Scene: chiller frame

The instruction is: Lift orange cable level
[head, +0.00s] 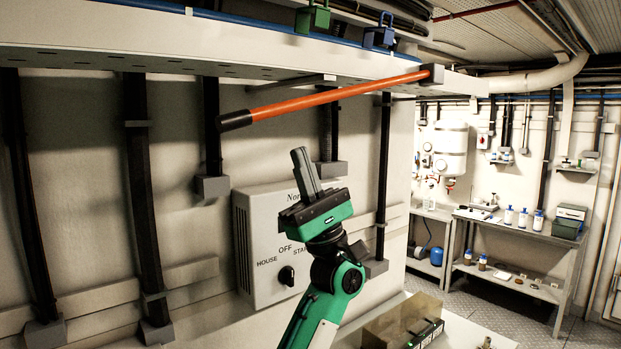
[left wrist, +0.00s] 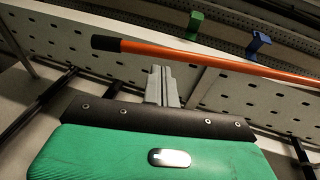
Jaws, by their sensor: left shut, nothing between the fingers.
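The orange cable (head: 335,97) is a straight orange bar with a black end at its left and a grey block (head: 432,74) at its right. It slopes, with the black end lower, in front of the white perforated tray (head: 80,35). My left gripper (head: 301,158) is shut and empty, pointing up below the cable. A gap shows between the fingertips and the cable in the head view. In the left wrist view the cable (left wrist: 220,60) crosses just beyond the fingertips (left wrist: 160,72). My right gripper is not in view.
A green clip (head: 312,17) and a blue clip (head: 379,35) sit up on the tray. A grey switch box (head: 262,245) is on the wall behind my left arm. Dark vertical posts run down the wall. Benches (head: 515,230) with bottles stand at the right.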

